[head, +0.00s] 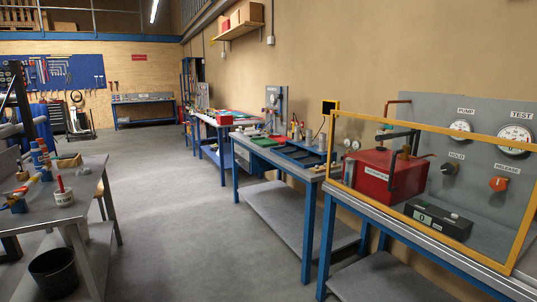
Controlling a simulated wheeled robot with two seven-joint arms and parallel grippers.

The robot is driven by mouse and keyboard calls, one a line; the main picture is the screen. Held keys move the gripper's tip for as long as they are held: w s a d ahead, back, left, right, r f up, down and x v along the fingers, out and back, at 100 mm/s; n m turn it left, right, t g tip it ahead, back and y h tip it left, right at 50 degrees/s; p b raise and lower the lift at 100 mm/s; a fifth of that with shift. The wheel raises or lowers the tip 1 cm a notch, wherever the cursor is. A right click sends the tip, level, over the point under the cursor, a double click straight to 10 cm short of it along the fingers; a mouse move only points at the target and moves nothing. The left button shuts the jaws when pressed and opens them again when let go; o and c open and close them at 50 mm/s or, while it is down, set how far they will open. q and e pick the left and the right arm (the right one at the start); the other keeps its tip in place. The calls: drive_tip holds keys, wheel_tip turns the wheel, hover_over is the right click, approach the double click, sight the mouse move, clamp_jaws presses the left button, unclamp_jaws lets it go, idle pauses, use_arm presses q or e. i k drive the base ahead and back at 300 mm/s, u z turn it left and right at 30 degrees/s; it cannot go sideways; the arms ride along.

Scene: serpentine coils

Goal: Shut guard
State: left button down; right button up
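The guard (432,128) is a clear panel in a yellow frame at the right of the head view. It stands upright along the front of a test bench (420,228). Behind the panel are a red box (375,178) with a black lever on top and a small black unit (438,220) with a display. A grey panel (475,112) behind them carries two gauges, a black knob (449,168) and an orange knob (498,184). I cannot tell from this view whether the guard is fully shut or latched. Neither of my grippers is in view.
Blue-legged workbenches (272,160) with tools run along the right wall. A grey table (88,185) with coloured parts stands at left, a black bucket (54,272) below it. The grey floor (185,215) between them is clear.

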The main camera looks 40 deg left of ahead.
sight(506, 270)
drive_tip(key=u, duration=1.6)
drive_tip(key=i, duration=3.5)
drive_tip(key=z, duration=2.75)
